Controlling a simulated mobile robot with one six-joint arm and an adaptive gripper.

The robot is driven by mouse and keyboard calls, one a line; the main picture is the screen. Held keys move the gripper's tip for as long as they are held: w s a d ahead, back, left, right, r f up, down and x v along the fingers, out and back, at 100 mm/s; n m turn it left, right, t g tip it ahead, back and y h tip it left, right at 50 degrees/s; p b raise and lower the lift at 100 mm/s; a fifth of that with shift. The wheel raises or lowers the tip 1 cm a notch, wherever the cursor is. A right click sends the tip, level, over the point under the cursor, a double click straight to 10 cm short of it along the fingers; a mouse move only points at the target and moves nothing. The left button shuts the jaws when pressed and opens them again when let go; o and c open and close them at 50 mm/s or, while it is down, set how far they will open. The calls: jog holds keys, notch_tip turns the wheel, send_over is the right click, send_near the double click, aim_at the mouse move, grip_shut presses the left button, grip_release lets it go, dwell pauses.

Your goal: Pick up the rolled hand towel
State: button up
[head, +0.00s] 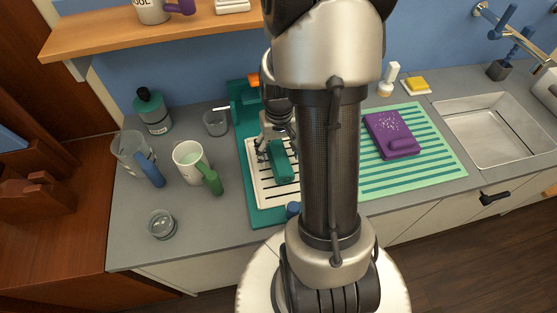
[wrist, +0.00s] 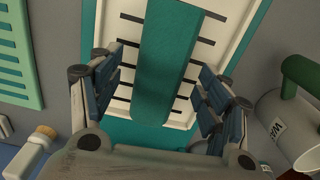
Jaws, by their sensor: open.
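A teal roll (head: 284,161), which looks like the rolled hand towel, lies on a white slotted rack in the head view. It also shows in the wrist view (wrist: 165,65), running lengthwise between my fingers. My gripper (wrist: 160,95) is open, with one finger on each side of the roll and visible gaps between them. In the head view my gripper (head: 273,143) is over the rack, partly hidden by my arm. I cannot tell the exact height of the fingertips above the rack.
The slotted rack (head: 260,195) has a teal border. A white mug (head: 188,161) with a green handle stands left of it, near a glass pitcher (head: 131,152) and a small glass (head: 161,225). A purple item (head: 391,133) lies on a striped green mat (head: 436,150) at right.

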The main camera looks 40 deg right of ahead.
notch_tip(320, 180, down, 3)
jog(key=shift+r+b, duration=0.1)
jog(key=shift+b, duration=0.25)
jog(key=shift+r, duration=0.1)
jog(key=c, duration=1.2)
jog(key=shift+r, duration=0.1)
